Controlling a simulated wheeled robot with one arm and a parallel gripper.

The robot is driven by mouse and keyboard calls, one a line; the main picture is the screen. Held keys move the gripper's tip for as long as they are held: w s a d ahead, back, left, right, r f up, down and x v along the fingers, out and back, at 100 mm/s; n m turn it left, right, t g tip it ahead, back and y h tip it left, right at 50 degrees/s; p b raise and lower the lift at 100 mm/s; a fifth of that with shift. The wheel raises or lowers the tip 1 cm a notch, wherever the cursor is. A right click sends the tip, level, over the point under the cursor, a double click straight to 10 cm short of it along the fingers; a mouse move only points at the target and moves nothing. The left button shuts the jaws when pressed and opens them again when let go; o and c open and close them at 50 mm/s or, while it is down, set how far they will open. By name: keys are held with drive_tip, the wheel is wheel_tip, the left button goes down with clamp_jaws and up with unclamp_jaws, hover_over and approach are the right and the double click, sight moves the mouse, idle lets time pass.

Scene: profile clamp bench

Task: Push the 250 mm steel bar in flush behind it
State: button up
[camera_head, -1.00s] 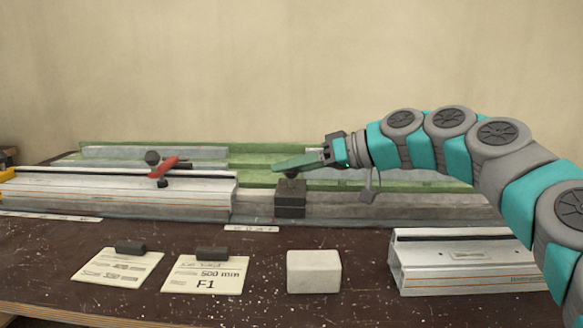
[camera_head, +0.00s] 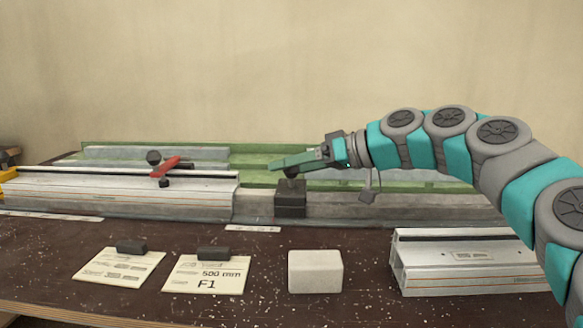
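My gripper (camera_head: 326,151) is above the bench, right of centre, pointing left.
A red-handled clamp (camera_head: 166,167) sits over the profile. Light bars (camera_head: 150,153) lie in the green tray (camera_head: 240,178) behind. In front are two paper cards (camera_head: 118,267) (camera_head: 206,276) with dark weights, a pale block (camera_head: 315,272) and a second profile (camera_head: 465,263).

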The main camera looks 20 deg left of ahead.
drive_tip(key=shift+d, duration=0.1)
drive_tip(key=v, duration=0.7)
drive_tip(key=shift+d+r+b, duration=0.15)
drive_tip(key=shift+d+b, duration=0.15)
drive_tip(key=shift+b, duration=0.05)
drive_tip(key=shift+s, duration=0.1)
